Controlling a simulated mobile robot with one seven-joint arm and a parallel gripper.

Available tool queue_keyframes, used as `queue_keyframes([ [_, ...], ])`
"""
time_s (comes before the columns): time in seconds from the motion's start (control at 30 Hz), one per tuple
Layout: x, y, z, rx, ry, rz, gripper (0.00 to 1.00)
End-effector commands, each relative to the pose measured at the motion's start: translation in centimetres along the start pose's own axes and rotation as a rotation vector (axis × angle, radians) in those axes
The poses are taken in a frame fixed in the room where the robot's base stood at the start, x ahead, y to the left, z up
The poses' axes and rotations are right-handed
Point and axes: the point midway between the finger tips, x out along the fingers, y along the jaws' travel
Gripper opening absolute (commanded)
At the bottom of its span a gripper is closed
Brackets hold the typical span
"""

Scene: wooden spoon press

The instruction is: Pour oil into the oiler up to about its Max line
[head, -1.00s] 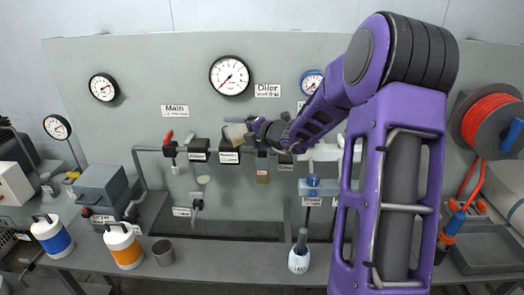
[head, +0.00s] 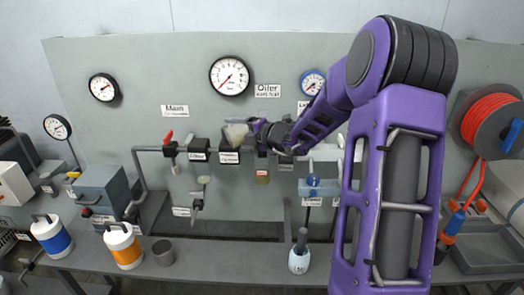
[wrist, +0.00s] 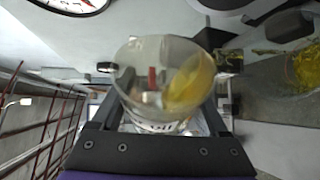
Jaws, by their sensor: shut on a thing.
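A clear cup (head: 236,134) with yellow oil is in my gripper (head: 250,127) in front of the panel, left of the arm's end. In the wrist view the cup (wrist: 168,85) sits between the fingers (wrist: 155,125), and its oil lies to the right side, so it looks tilted. The oiler's glass bowl (head: 263,176) hangs below and right of the cup, under the "Oiler" sign (head: 267,91), with yellowish liquid in it. A bowl with yellow oil (wrist: 303,70) shows at the right of the wrist view. The Max line and exact level are too small to read.
A large gauge (head: 229,75) is above the cup. Dark labelled blocks (head: 229,150) and a red-handled valve (head: 168,140) are beside it on the panel. Blue-banded (head: 51,237) and orange-banded (head: 124,247) containers and a grey cup (head: 163,252) stand on the bench.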

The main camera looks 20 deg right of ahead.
Motion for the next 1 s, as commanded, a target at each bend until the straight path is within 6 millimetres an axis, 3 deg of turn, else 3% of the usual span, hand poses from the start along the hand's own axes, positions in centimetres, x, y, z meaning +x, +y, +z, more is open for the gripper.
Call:
queue_keyframes([
  [1.0,0.02,-0.22,0.11,0.054,0.013,0.023,0.17],
])
